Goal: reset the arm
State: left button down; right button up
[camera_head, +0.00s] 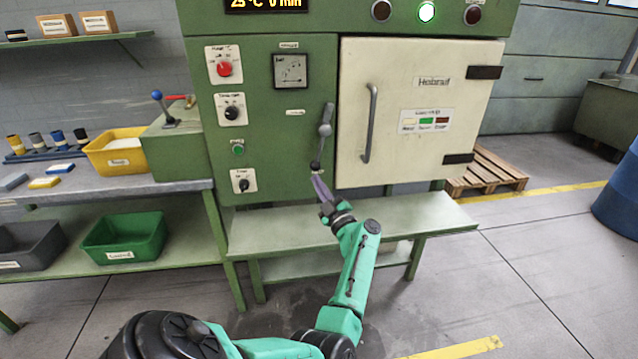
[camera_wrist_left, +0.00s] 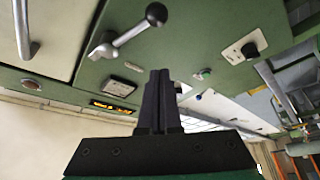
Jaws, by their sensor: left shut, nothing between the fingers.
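My left arm (camera_head: 355,275) is green and reaches up from the bottom of the head view towards the front of a green machine (camera_head: 275,170). My left gripper (camera_head: 319,183) is just below the lower end of a grey lever (camera_head: 325,130) on the machine. In the left wrist view its two dark fingers (camera_wrist_left: 158,75) are pressed together with nothing between them. There the lever (camera_wrist_left: 130,32), with a dark ball knob, stands apart from the fingertips. My right gripper is in neither view.
A closed cream door (camera_head: 415,120) with a vertical handle (camera_head: 370,125) is right of the lever. Knobs and a red button (camera_head: 225,68) are on the left. A green bench (camera_head: 270,232) stands below. Bins (camera_head: 125,237) and a pallet (camera_head: 495,170) flank the machine.

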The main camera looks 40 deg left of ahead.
pick_arm(q)
jog(key=w+d+f+m+t+h+p, duration=0.1)
jog(key=w+d+f+m+t+h, duration=0.1)
jog(key=d+f+m+t+h, duration=0.3)
jog(key=w+d+f+m+t+h, duration=0.3)
jog(key=d+f+m+t, duration=0.1)
jog(key=f+m, duration=0.4)
jog(key=s+d+f+m+g+h+p, duration=0.1)
jog(key=s+d+f+m+h, duration=0.35)
jog(key=f, duration=0.55)
jog(key=s+d+f+m+g+h, duration=0.1)
jog(key=s+d+f+m+h, duration=0.35)
jog(key=f, duration=0.45)
jog(key=s+d+f+m+g+h+p, duration=0.1)
jog(key=s+d+f+g+h, duration=0.15)
jog(key=s+f, duration=0.55)
jog(key=s+d+f+m+g+h, duration=0.1)
jog(key=s+d+f+g, duration=0.3)
jog(key=s+f, duration=0.45)
jog(key=s+f+m+g, duration=0.2)
jog(key=s+g, duration=0.4)
jog(key=s, duration=1.6)
jog(key=shift+s+f+m+p, duration=0.3)
jog(key=shift+f+p, duration=0.05)
jog(key=shift+f, duration=0.3)
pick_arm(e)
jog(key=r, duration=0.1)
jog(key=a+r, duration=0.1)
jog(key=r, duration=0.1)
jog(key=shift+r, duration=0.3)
